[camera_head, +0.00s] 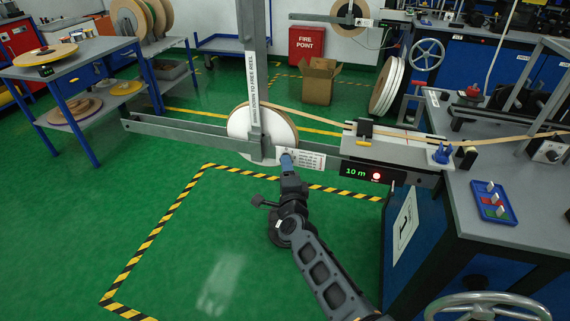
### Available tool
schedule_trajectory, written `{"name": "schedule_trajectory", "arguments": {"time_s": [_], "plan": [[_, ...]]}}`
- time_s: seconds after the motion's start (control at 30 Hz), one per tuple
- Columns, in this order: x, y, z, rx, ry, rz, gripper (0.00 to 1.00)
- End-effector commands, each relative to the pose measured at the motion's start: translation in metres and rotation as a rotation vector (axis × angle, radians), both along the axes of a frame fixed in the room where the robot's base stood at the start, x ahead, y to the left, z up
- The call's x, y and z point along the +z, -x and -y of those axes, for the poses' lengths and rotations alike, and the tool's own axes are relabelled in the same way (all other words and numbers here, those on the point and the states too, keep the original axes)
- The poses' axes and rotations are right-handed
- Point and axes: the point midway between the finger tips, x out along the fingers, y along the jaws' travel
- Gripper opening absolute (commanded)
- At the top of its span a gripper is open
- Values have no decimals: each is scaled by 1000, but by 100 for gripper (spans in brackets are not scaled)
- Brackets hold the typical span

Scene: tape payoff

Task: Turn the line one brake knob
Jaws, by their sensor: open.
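A white tape reel (238,128) hangs on a grey payoff frame, behind an upright arm (253,90) with lettering that ends in "DOWN TO FREE REEL". My gripper (287,157) is in front of the frame, close to the lower end of this upright and overlapping a small printed plate (312,160). It is open, with nothing seen held. Its fingertips are small in the picture, and I cannot tell whether they touch anything. A blue lobed knob (441,154) is on the bench end.
A display reading "10 m" with a red light (375,176) is below the frame's right end. Tape (320,118) runs right to the bench. A blue tray (493,202) lies on the grey bench (540,226). A handwheel (487,307) is in front.

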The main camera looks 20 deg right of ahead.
Motion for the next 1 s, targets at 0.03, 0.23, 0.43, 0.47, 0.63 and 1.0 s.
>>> {"name": "schedule_trajectory", "arguments": {"time_s": [0.03, 0.23, 0.43, 0.47, 0.63, 1.0], "plan": [[2, 10, -4, 3, -1, -2, 55], [2, 37, -9, 1, 1, -1, 55], [2, 49, -12, 1, 0, 0, 55], [1, 50, -12, 1, 0, 0, 55], [1, 50, -12, 0, 0, 0, 55], [-3, 58, -8, 2, 19, -5, 55]]}}
